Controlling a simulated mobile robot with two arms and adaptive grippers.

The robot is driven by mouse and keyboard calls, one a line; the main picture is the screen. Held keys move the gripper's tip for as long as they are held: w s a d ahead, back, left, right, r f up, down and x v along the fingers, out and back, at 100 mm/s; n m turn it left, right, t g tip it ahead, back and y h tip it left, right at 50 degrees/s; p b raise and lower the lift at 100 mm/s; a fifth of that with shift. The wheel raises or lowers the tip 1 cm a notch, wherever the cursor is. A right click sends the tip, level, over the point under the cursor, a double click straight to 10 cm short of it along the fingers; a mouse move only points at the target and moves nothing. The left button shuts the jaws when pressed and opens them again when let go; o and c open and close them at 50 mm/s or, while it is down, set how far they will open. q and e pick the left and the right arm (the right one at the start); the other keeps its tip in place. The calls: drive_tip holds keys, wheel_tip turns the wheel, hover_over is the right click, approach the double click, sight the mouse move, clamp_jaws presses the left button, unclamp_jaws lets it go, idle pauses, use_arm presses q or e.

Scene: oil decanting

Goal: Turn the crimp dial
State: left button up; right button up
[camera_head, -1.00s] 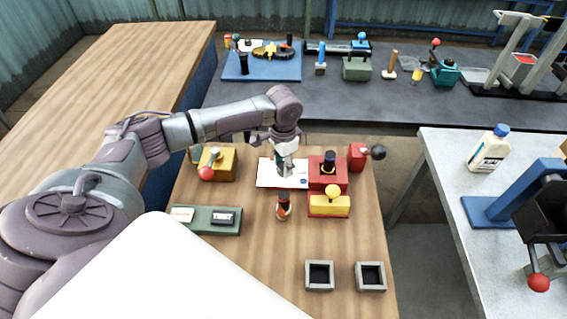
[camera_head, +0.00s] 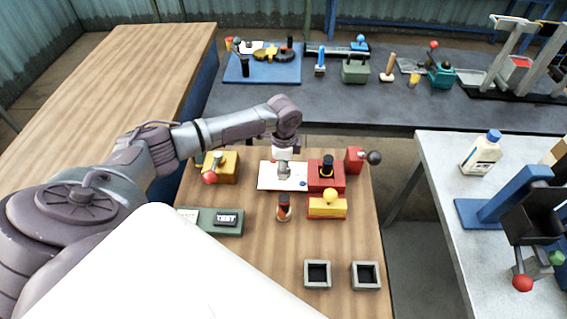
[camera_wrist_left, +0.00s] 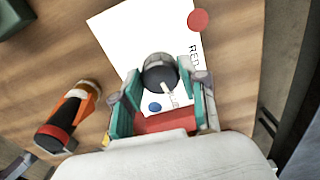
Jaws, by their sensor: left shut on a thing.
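The crimp dial (camera_wrist_left: 160,74) is a dark round knob with a pale pointer mark, over a white card (camera_wrist_left: 112,28). The card bears a red dot (camera_wrist_left: 198,20), a blue dot (camera_wrist_left: 154,106) and lettering. My left gripper (camera_wrist_left: 158,88) has its teal fingers on both sides of the dial and is shut on it. In the head view the left gripper (camera_head: 283,174) points down over the white card (camera_head: 267,182), where it mostly hides the dial. My right gripper is not in view.
A red block with a black knob (camera_head: 327,175) stands right of the gripper. Two square trays (camera_head: 306,276) (camera_head: 354,278) sit in front.

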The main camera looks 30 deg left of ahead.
use_arm(q)
drive_tip(key=shift+m, duration=0.7)
drive_tip(key=o, duration=1.1)
drive_tip(key=shift+o, duration=0.2)
drive_tip(key=shift+r, duration=0.1)
wheel_tip(320, 180, up, 12)
